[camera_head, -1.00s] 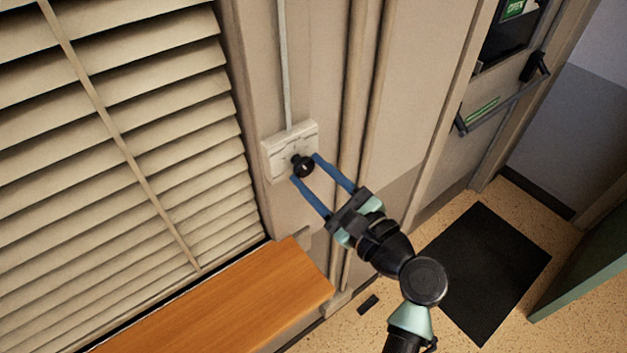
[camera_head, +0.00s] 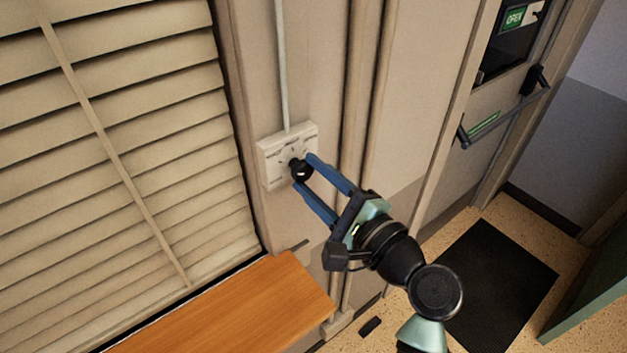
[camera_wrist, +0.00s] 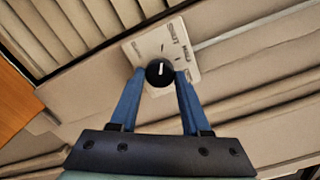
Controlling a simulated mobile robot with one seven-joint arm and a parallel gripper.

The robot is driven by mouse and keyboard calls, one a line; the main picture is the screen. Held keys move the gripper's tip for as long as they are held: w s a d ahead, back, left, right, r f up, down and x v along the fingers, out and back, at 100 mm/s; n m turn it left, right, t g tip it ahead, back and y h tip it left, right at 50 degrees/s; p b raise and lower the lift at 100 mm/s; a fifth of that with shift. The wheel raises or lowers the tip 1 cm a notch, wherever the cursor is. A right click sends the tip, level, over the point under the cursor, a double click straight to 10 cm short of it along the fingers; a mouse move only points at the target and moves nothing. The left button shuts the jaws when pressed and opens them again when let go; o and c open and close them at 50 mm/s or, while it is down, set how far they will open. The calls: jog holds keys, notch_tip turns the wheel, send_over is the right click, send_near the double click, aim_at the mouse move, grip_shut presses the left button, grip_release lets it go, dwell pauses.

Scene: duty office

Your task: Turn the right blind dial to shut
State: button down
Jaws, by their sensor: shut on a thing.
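The blind dial is a black round knob (camera_head: 300,171) on a white wall plate (camera_head: 271,165) beside the blind. My gripper (camera_head: 303,172) is shut on the knob, with one blue finger on each side. In the wrist view the knob (camera_wrist: 159,72) sits between the fingertips, and its white pointer mark stands nearly upright in the picture. The plate (camera_wrist: 150,45) has printed words around the knob, too small to read surely. The slatted blind (camera_head: 130,130) on the left has its slats tilted, with narrow dark lines between them.
A wooden ledge (camera_head: 225,310) lies below the blind, left of my arm. A pale conduit (camera_head: 281,70) runs up from the plate. A door with a push bar (camera_head: 500,112) and a dark mat (camera_head: 495,285) are at the right.

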dwell(0.3)
jog(key=shift+c, duration=2)
grip_release()
jog(key=b+v, duration=0.3)
jog(key=v, duration=1)
